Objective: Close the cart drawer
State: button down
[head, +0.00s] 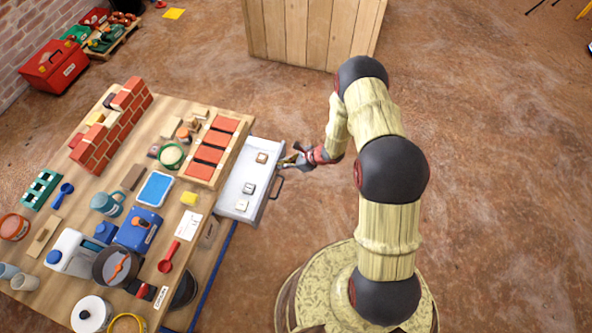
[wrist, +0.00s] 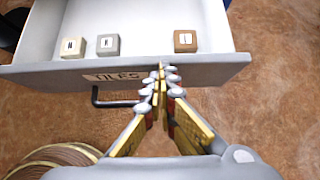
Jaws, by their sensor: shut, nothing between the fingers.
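The cart drawer (head: 233,187) is pulled out from the right side of the wooden cart (head: 222,228). It is light grey-white with a few small blocks inside. In the wrist view its front panel (wrist: 215,72) carries a label reading "TILES" (wrist: 113,76) and a dark bar handle (wrist: 115,103). My gripper (head: 284,163) is shut and empty, just outside the drawer front. In the wrist view its fingertips (wrist: 161,70) overlap the front panel, right of the label and handle. I cannot tell whether they touch it.
The cart top is crowded with a small brick wall (head: 113,127), a blue box (head: 139,229), a pot (head: 115,266) and tools. A wooden crate (head: 312,30) stands at the back. Red toolboxes (head: 56,66) lie at the far left. The floor right of the drawer is open.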

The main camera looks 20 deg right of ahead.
jog(key=w+a+b, duration=0.1)
jog(key=w+a, duration=0.1)
jog(key=a, duration=0.1)
jog(key=w+a+b, duration=0.1)
jog(key=w+a, duration=0.2)
jog(key=a, duration=0.1)
jog(key=w+a+b, duration=0.1)
jog(key=w+a, duration=0.1)
jog(key=a, duration=0.1)
jog(key=shift+w+a, duration=0.4)
